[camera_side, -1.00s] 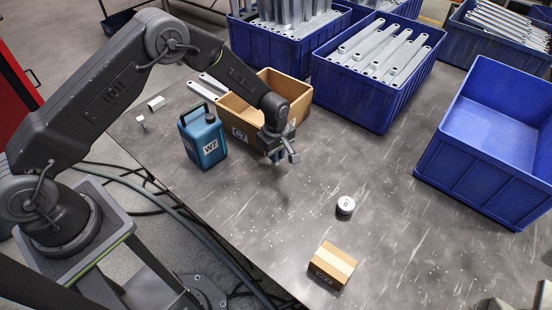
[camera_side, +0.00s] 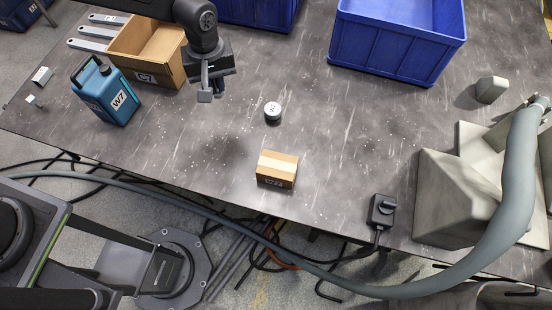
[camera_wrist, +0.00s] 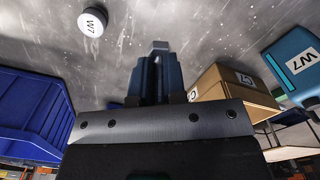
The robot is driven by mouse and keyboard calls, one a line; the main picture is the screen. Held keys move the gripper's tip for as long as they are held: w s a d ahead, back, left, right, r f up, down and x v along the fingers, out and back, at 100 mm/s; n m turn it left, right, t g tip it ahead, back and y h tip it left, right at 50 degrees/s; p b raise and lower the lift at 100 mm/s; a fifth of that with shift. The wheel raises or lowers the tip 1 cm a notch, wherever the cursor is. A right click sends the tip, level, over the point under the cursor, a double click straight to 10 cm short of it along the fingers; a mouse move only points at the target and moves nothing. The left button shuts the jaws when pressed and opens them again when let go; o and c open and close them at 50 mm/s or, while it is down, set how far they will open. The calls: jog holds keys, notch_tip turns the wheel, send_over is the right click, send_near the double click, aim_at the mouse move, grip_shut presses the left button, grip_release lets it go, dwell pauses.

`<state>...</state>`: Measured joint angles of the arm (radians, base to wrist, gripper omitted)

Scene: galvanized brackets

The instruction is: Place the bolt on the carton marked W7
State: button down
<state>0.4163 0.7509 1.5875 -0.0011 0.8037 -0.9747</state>
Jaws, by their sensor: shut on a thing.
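My gripper (camera_side: 211,88) is above the table, right of the open cardboard box marked C7. In the wrist view the tin (camera_wrist: 92,22) is upper left and the jug (camera_wrist: 295,62) at the right.
The C7 box (camera_side: 148,50) stands close to my gripper's left. A blue crate (camera_side: 395,50) stands at the back right. Grey blocks, a thick hose (camera_side: 515,180) and a switch box (camera_side: 382,210) are at the right. Table around the taped carton is clear.

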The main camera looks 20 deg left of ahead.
jog(key=s+d+r+m, duration=0.2)
jog(key=s+d+m, duration=0.3)
jog(key=d, duration=0.1)
send_over(277, 164)
notch_tip(277, 164, down, 6)
jog(key=shift+f, duration=2.3)
jog(key=shift+f, duration=0.15)
jog(key=c, duration=1.2)
grip_release()
